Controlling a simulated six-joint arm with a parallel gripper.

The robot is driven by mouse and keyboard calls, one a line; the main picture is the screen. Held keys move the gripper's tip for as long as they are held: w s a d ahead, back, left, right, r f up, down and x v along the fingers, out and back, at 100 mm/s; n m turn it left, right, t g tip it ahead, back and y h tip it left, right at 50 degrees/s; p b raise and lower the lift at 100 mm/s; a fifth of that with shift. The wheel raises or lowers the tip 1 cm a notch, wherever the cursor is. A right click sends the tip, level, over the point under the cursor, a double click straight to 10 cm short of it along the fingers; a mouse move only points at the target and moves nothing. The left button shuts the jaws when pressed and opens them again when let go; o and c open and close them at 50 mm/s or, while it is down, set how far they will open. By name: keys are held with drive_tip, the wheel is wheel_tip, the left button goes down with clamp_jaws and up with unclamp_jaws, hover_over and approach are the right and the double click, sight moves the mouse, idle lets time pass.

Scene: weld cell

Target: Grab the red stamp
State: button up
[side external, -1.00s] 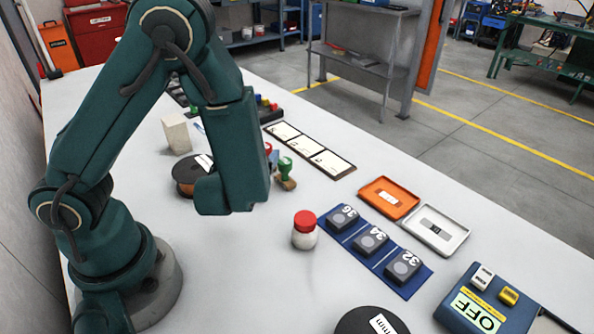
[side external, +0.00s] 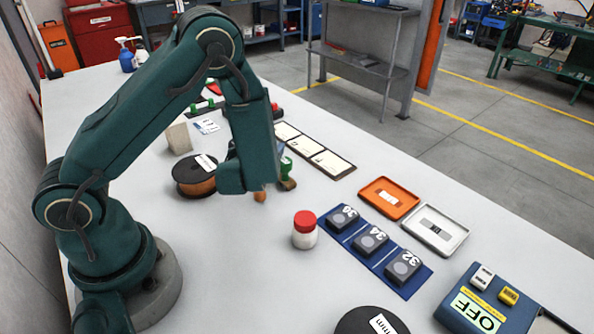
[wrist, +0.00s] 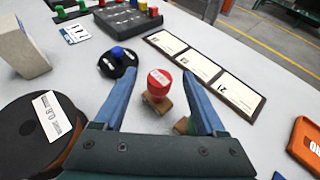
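The red stamp (wrist: 158,85) has a round red top with a white label and a wooden base. It stands on the table between my gripper's fingers in the wrist view. My gripper (wrist: 159,75) is open, with one blue finger on each side of the stamp and gaps showing. A green stamp (wrist: 182,125) is partly hidden behind the right finger; in the side view it shows (side external: 287,168) just right of my wrist. In the side view my fingers are mostly hidden by the wrist. A wooden piece (side external: 259,196) shows below the wrist.
A black disc with a blue knob (wrist: 117,58) is close to the left fingertip. A dark spool (wrist: 40,125) lies left of my gripper, a beige block (wrist: 20,50) beyond it. A framed card strip (wrist: 205,70) lies on the right. A red-lidded jar (side external: 305,230) stands nearer the side camera.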

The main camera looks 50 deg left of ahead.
clamp_jaws()
drive_tip(key=shift+r, duration=0.15)
